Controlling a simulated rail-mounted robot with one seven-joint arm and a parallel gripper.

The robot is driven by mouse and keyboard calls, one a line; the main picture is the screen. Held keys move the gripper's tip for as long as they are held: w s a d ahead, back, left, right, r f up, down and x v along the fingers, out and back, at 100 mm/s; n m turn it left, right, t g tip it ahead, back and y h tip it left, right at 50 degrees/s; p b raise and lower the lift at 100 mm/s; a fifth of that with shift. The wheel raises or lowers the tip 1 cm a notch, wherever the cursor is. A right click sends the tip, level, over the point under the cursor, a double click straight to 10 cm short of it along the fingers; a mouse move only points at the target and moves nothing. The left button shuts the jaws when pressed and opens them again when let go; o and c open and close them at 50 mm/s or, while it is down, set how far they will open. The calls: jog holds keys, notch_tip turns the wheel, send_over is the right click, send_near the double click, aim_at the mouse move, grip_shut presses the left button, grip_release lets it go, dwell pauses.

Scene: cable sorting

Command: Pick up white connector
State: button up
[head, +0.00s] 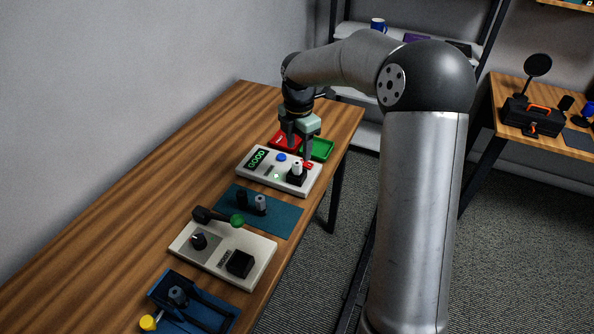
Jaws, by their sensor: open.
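A small white connector (297,168) stands upright in a black socket (297,179) at the right end of a white tester box (247,177). The box's display (258,160) reads "GOOD" in green. My gripper (299,153) points down just above the connector, at the box's far right. Its fingers are apart, one to each side of the connector's top as seen from here. I cannot tell from this view whether they touch it.
A red tray (283,138) and a green tray (322,149) lie behind the box. The table's left side is clear.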

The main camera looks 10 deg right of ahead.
aim_at(297, 163)
jog(key=shift+a+f+p, duration=0.2)
jog(key=shift+f+p, duration=0.4)
jog(key=shift+f, duration=2.85)
grip_shut()
